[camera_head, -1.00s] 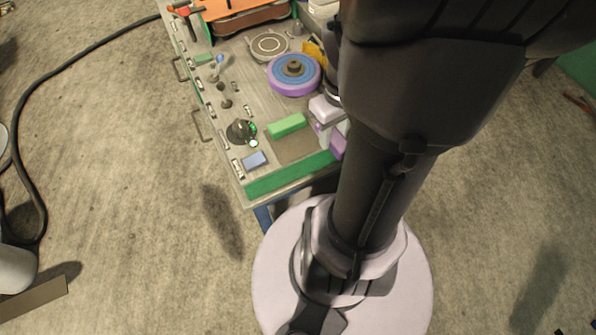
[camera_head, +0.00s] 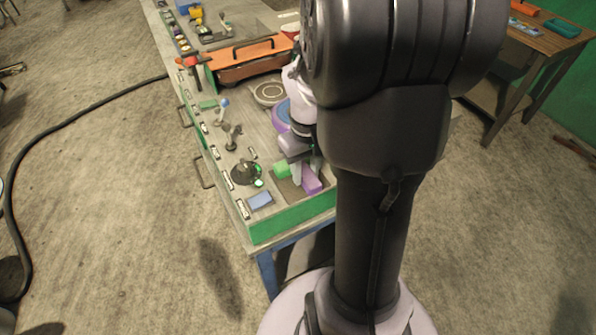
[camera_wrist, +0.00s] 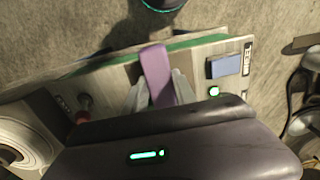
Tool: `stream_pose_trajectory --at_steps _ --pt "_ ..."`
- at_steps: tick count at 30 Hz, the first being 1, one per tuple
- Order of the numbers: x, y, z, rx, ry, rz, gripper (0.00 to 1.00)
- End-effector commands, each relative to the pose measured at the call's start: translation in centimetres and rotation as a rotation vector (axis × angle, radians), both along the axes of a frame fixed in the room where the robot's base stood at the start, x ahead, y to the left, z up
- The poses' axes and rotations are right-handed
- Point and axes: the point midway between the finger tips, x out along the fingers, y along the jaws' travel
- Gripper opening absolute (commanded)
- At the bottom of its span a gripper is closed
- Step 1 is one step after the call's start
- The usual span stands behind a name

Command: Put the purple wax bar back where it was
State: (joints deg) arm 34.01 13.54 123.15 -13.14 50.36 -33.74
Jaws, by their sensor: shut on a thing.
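The purple wax bar (camera_head: 312,181) is held in my gripper (camera_head: 306,168) over the near right end of the bench. In the wrist view the purple wax bar (camera_wrist: 156,72) stands out lengthwise between the two pale fingers of my gripper (camera_wrist: 158,96), which is shut on it. In the head view the bar overlaps the right part of a brown patch (camera_head: 287,188) on the bench top. I cannot tell whether it touches the surface. A green bar (camera_head: 281,170) lies just left of the fingers, partly hidden by them.
A green strip (camera_head: 275,224) runs along the bench's near edge. An orange-lidded case (camera_head: 245,58) stands farther back.

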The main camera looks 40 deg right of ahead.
Motion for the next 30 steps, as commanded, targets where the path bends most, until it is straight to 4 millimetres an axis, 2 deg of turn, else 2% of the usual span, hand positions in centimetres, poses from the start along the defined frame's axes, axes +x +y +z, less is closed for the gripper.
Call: stream_pose_trajectory --at_steps 1,4,14,15,18,26,30 --pt "-0.1 0.0 -1.3 0.002 0.003 0.001 0.00" --pt "-0.1 0.0 -3.1 0.002 0.003 0.001 0.00" --pt "-0.1 0.0 -3.3 0.000 0.001 0.001 0.00" --pt "-0.1 0.0 -3.4 0.000 0.001 0.001 0.34" --pt "-0.1 0.0 -3.3 0.000 0.001 0.001 0.54" --pt "-0.1 0.0 -3.3 0.000 0.001 0.001 0.54" --pt "-0.1 0.0 -1.8 -0.001 -0.001 0.001 0.54"
